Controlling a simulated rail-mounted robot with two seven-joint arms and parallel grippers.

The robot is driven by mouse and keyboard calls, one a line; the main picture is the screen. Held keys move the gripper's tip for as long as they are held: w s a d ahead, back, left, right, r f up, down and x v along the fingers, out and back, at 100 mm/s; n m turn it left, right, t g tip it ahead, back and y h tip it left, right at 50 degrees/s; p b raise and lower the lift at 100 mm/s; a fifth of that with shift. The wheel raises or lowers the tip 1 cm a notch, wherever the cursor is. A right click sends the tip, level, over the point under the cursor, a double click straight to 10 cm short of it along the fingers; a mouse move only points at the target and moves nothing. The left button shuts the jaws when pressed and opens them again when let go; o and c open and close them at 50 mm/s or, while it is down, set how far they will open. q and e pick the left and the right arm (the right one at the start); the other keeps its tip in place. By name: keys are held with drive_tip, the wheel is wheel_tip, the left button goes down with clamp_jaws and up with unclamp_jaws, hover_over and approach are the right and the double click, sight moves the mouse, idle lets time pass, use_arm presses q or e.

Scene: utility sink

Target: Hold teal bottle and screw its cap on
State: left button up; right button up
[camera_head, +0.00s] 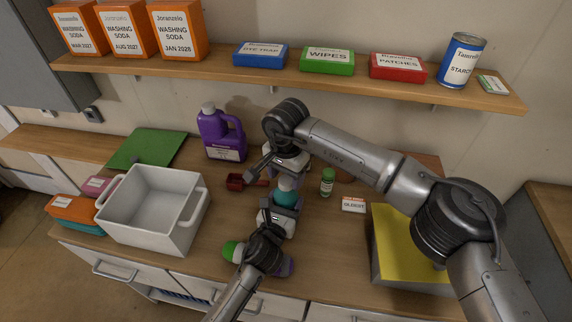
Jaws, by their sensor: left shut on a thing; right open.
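The teal bottle (286,197) stands upright near the middle of the counter. My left gripper (281,212) comes up from the front and is shut on the bottle's body. My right gripper (285,172) reaches in from the right and is open, close above the bottle's top. A pale part shows at the bottle's top, just below the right gripper. I cannot tell whether it is the cap or the neck, because the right gripper hides much of it.
A purple jug (221,136), red scoop (236,182) and small green bottle (327,183) stand close by. A white tub (150,213) is left, a yellow-topped block (408,246) right. A shelf (300,84) with boxes runs above. Some counter is bare around the small white box (353,205).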

drive_tip(key=shift+f, duration=0.75)
drive_tip(key=shift+c, duration=0.2)
drive_tip(key=c, duration=0.9)
drive_tip(key=m, duration=1.5)
drive_tip(key=shift+m, duration=0.3)
drive_tip(key=m, duration=0.5)
drive_tip(key=shift+f+m, duration=0.1)
drive_tip(key=shift+m, duration=0.2)
drive_tip(key=o, duration=1.1)
